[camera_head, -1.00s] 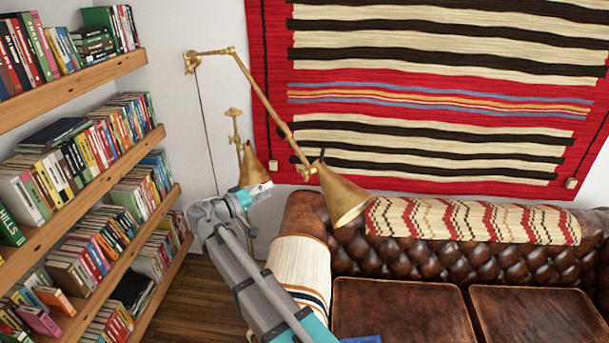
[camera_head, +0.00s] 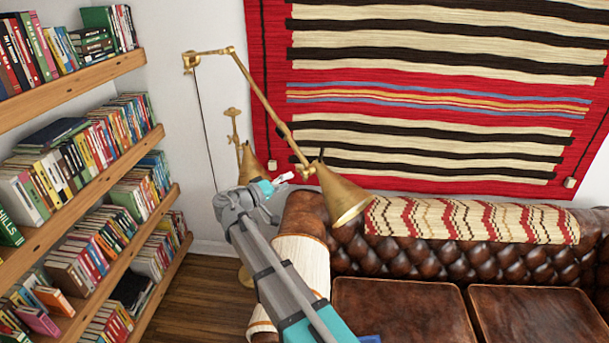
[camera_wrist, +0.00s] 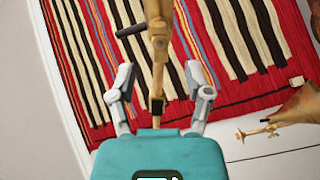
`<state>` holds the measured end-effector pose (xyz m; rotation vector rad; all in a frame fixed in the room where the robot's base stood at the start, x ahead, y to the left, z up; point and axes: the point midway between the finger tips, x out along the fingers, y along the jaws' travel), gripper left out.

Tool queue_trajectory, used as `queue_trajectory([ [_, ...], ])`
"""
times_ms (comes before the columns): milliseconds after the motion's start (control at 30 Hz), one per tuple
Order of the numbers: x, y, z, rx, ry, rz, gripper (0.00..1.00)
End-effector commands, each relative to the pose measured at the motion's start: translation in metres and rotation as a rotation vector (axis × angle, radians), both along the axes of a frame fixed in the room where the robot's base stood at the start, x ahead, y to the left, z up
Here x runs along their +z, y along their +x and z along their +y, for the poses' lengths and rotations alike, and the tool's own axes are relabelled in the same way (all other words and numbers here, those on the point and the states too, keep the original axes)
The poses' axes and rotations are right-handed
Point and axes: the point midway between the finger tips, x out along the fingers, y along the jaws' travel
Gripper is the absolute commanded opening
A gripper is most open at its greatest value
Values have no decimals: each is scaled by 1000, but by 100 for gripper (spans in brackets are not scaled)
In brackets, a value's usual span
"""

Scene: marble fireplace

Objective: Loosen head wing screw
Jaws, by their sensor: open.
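A brass wall lamp has a cone-shaped shade (camera_head: 343,198) hanging from its long arm (camera_head: 262,95). Its head joint (camera_head: 308,168) is at the arm's lower end, just above the shade. My gripper (camera_head: 285,180) is just left of this joint in the head view. In the wrist view my gripper (camera_wrist: 163,98) is open, its two fingers spread on either side of a brass lamp part (camera_wrist: 157,65). A dark bar (camera_wrist: 131,30) sticks out left from this part, above the fingertips. I cannot clearly make out the wing screw. Whether anything touches the fingers is unclear.
A second brass lamp (camera_head: 250,165) stands behind my arm. A striped rug (camera_head: 430,75) hangs on the wall. A brown leather sofa (camera_head: 400,310) is below, and bookshelves (camera_head: 100,190) line the left wall.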

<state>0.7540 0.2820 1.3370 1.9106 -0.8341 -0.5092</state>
Motion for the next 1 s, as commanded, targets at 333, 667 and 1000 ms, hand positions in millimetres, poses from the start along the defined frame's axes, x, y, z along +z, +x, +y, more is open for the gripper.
queue_trajectory([
  [333, 0, 33, -36, -1, 0, 0, 64],
  [667, 0, 43, -46, 1, 0, 0, 64],
  [1000, 0, 43, -46, 2, 0, 0, 48],
])
